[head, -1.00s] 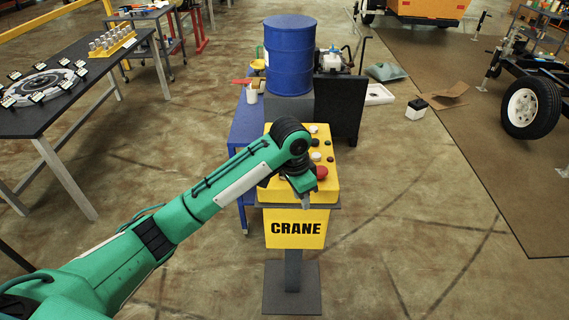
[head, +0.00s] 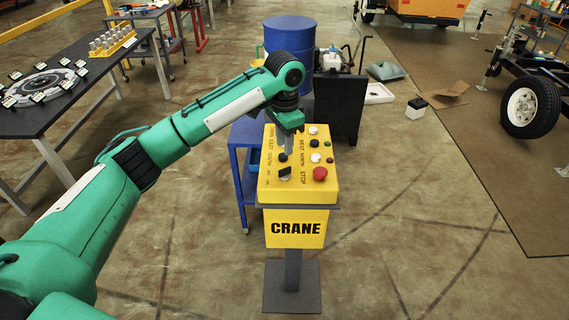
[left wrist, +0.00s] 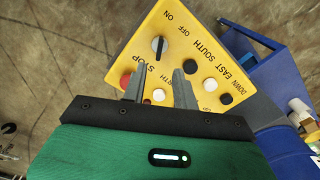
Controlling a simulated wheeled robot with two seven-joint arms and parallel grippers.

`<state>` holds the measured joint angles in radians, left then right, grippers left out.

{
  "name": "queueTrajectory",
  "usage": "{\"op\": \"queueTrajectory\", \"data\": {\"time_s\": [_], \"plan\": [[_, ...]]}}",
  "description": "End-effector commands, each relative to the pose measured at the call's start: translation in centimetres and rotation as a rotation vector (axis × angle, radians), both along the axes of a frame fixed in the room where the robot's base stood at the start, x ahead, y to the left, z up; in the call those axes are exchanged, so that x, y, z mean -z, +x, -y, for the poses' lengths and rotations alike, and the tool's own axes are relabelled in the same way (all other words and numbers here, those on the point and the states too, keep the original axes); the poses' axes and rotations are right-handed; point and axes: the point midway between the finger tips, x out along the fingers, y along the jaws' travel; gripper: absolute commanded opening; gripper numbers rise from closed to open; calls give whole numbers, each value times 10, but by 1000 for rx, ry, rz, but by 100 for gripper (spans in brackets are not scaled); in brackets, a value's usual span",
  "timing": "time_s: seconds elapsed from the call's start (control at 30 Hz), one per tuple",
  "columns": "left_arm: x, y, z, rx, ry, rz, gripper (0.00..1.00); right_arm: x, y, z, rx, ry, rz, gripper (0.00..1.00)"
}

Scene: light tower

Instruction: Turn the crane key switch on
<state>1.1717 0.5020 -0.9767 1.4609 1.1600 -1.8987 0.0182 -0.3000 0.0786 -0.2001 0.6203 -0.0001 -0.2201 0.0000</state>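The yellow CRANE control box (head: 327,190) stands on a grey post. Its key switch (head: 285,173), a black bar on a pale round base, is at the near left of the top face. In the left wrist view the key switch (left wrist: 159,46) sits beside the OFF and ON lettering, its bar nearly upright in the picture. I cannot tell which setting it marks. My left gripper (head: 288,151) is above the box top, farther back than the key. Its fingers (left wrist: 160,84) are apart and empty, with the key beyond their tips. My right gripper is not in view.
A red STOP button (head: 320,174) sits right of the key, with several black and white buttons behind. Floor to the right is open.

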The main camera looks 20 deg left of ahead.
Motion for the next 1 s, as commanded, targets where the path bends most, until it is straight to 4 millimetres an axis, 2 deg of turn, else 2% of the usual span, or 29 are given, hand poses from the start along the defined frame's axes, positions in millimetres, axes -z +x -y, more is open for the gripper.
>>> {"op": "queueTrajectory", "data": {"time_s": [0.2,0.4,0.6,0.87,1.0], "plan": [[45,-1,0,0,1,-4,29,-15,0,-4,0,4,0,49],[75,0,0,0,1,-1,29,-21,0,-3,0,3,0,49],[89,-1,0,1,0,0,29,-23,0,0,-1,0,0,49],[90,0,0,1,-1,1,29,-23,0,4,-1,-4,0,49],[89,0,0,1,-1,1,2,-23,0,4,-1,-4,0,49]]}}
